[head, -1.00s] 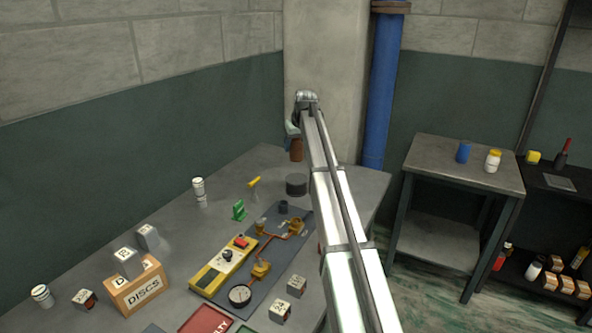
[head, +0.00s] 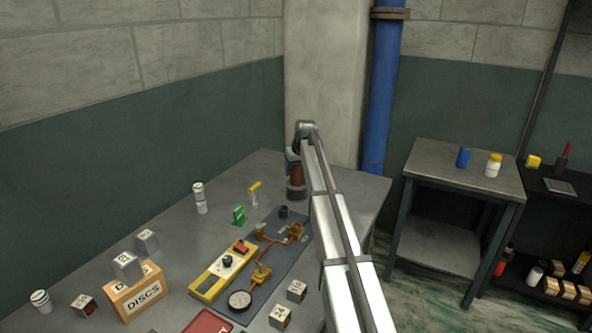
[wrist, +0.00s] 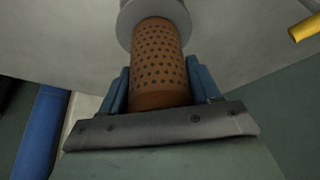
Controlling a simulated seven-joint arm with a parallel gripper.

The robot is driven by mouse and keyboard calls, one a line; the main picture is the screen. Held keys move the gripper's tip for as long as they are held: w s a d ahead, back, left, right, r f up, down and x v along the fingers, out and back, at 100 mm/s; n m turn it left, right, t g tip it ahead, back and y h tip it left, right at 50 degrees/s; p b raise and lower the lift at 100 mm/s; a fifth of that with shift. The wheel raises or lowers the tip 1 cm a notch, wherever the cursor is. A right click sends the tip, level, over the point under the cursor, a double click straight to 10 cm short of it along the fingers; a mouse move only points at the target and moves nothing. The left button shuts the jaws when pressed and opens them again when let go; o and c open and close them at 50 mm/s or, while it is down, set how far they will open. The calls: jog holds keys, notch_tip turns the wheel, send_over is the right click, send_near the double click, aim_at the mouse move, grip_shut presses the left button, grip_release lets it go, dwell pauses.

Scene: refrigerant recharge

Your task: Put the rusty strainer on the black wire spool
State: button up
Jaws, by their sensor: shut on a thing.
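The rusty strainer (head: 297,176) is a brown cylinder with rows of holes, upright at the far part of the table. My gripper (head: 292,160) is above it and shut on it; in the wrist view the strainer (wrist: 160,60) sits between the two blue fingers. The black wire spool (head: 296,193) is directly below the strainer. In the wrist view a round grey disc (wrist: 128,16) shows at the strainer's far end. The strainer's lower end appears to meet the spool's top, but I cannot tell whether it bears on it.
A yellow-headed item (head: 254,190), a green piece (head: 238,215) and a white canister (head: 200,197) stand left of the spool. A grey panel with brass fittings (head: 262,272) lies in front. A DISCS box (head: 138,290) is at front left. A side table (head: 440,158) stands right.

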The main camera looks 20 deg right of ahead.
jog(key=shift+f, duration=0.15)
jog(key=o, duration=1.2)
jog(key=v, duration=1.2)
jog(key=shift+d, duration=0.15)
